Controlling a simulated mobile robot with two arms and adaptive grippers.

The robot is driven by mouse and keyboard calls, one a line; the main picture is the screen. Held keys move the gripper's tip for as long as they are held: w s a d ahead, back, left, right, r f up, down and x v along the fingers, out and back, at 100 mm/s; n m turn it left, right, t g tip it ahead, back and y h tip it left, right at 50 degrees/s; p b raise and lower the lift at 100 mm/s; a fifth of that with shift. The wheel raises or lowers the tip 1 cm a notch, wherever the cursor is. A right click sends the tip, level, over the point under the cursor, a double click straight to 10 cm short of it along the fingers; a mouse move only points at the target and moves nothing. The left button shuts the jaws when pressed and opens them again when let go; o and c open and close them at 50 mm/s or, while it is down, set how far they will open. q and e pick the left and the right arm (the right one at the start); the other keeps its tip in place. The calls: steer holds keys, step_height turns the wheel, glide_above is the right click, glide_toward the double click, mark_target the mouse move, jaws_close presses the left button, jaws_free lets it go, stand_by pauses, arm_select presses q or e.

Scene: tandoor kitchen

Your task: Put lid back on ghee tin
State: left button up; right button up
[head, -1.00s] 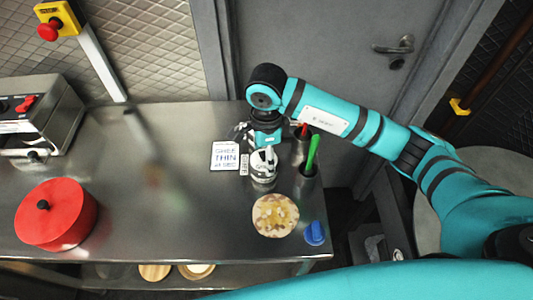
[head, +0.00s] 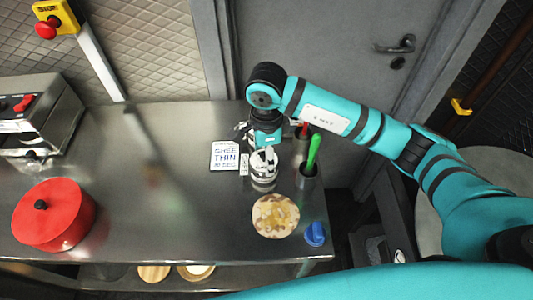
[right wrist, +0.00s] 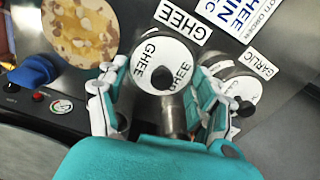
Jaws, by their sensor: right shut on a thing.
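My right gripper (right wrist: 160,82) is shut on the ghee lid (right wrist: 148,74), a white disc with GHEE lettering and a dark round knob. A finger shows on each side of the lid in the right wrist view. In the head view the right gripper (head: 264,157) points down over the ghee tin (head: 263,182), a small silvery cylinder on the steel counter. The lid is over the tin's top; I cannot tell whether it touches the rim. My left gripper is out of view.
A second lidded tin (right wrist: 240,84) stands close by, near a GARLIC label. A cup (head: 308,171) with green- and red-handled utensils stands right. A flatbread (head: 275,216) and blue knob (head: 315,233) are in front. A red pot (head: 55,222) is far left; mid-counter is clear.

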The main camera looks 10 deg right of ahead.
steer(key=shift+b, duration=0.35)
stand_by(0.6)
stand_by(0.3)
steer(key=o, duration=1.1)
steer(key=shift+o, duration=0.2)
steer(key=shift+r+p, duration=1.55)
steer(key=shift+r, duration=1.95)
jaws_close()
steer(key=shift+f+b, duration=0.25)
steer(key=shift+b, duration=0.05)
